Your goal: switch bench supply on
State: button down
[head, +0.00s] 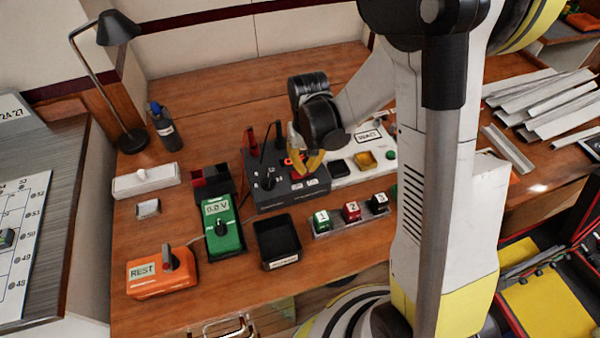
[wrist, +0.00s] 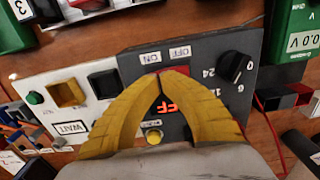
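The bench supply is a dark grey box (head: 290,201) on the wooden bench. In the wrist view its panel (wrist: 207,72) is upside down, with a black knob (wrist: 236,66), ON and OFF labels and a yellow button (wrist: 153,136). Its red display (wrist: 172,108) seems to read OFF, partly covered by a finger. A red switch (wrist: 163,68) shows just beyond my fingertips, below the labels. My gripper (head: 303,171) is over the panel. Its yellow fingers meet at the tips (wrist: 161,76), with nothing visible between them. Whether they touch the switch is unclear.
A white panel (wrist: 47,93) with buttons adjoins the supply.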

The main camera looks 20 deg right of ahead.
jog(key=shift+f, duration=0.3)
jog(key=shift+r, duration=0.15)
jog(key=shift+r+p, duration=2.25)
jog(key=shift+r, duration=1.15)
jog(key=shift+r, duration=0.1)
jog(key=s+r+t, duration=0.7)
jog(key=s+r, duration=0.6)
jog(key=r, duration=0.4)
jog(key=shift+r, duration=0.35)
